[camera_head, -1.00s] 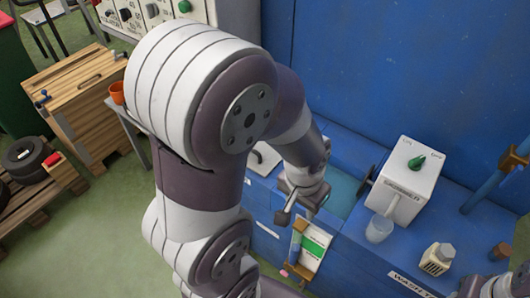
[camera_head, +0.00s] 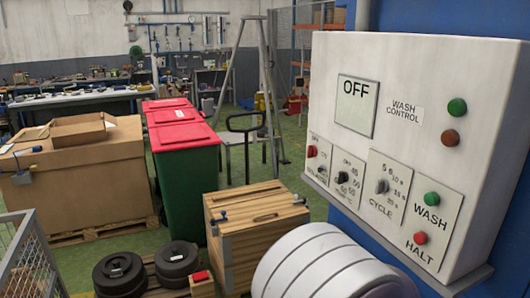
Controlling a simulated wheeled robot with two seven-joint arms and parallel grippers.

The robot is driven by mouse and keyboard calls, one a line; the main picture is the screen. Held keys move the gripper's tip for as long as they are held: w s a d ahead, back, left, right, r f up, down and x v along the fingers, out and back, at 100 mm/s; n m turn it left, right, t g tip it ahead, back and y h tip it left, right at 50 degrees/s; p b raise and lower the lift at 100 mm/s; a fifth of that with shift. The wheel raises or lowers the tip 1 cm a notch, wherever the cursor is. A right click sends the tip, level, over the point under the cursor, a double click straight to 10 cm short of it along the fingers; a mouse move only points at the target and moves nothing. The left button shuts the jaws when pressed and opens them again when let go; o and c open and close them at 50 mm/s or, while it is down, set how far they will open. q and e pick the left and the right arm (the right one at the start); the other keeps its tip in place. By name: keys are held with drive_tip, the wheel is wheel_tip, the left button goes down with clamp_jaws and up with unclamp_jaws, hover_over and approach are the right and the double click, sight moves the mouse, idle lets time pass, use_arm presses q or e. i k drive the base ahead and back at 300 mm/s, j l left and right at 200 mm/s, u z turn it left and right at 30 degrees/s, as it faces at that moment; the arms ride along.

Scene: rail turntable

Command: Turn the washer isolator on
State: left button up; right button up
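The white wash control panel (camera_head: 405,140) is mounted on the blue wall at the right of the head view. Its display (camera_head: 357,105) reads OFF. To the right are the temperature knob (camera_head: 343,177) and cycle knob (camera_head: 382,187). Neither gripper shows; only a white link of my arm is at the bottom.
The panel also has a green WASH button (camera_head: 432,199), a red HALT button (camera_head: 420,238) and two lamps at upper right.

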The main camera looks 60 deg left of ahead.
sight(312, 150)
drive_tip(key=u, duration=1.75)
drive_tip(key=i+j+z, duration=0.1)
drive_tip(key=i, duration=0.3)
